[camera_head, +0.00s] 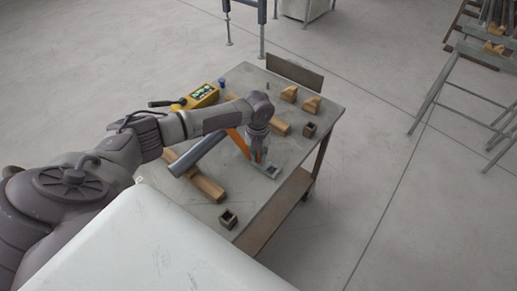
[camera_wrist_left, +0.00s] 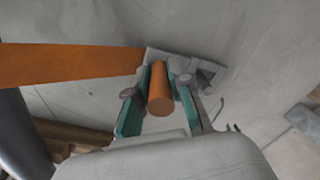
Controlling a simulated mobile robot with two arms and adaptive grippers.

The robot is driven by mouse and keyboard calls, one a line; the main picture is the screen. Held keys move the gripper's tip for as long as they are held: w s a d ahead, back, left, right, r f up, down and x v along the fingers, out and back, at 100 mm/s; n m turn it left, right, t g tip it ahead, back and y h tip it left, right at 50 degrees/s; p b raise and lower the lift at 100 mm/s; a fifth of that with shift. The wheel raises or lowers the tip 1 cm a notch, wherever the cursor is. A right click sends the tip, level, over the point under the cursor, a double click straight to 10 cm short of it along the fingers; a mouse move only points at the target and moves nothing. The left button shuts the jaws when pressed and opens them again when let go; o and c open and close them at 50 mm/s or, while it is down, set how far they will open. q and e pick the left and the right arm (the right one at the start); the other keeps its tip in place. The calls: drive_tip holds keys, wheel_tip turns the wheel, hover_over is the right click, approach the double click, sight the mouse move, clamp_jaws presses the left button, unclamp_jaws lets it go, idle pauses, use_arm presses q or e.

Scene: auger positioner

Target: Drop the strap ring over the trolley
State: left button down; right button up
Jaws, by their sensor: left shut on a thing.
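My left gripper (camera_head: 258,157) points down over the table near its right front. In the left wrist view, its teal-padded fingers (camera_wrist_left: 161,98) are closed on an orange round bar end (camera_wrist_left: 160,92). A flat orange strap (camera_wrist_left: 70,64) runs left from beside the fingers; it also shows left of the gripper in the head view (camera_head: 238,140). I cannot tell whether bar and strap are one piece, or see a whole ring. A grey plate with a square bracket (camera_head: 271,171) lies just below the fingertips. No part is clearly identifiable as the trolley. My right gripper is out of view.
Open floor lies to the right; metal trestles (camera_head: 462,87) stand farther off.

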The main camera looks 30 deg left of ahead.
use_arm(q)
drive_tip(key=shift+f, duration=0.3)
drive_tip(key=c, duration=1)
unclamp_jaws()
drive_tip(key=shift+r, duration=0.15)
wheel_tip(320, 180, up, 12)
drive_tip(key=shift+f, duration=0.1)
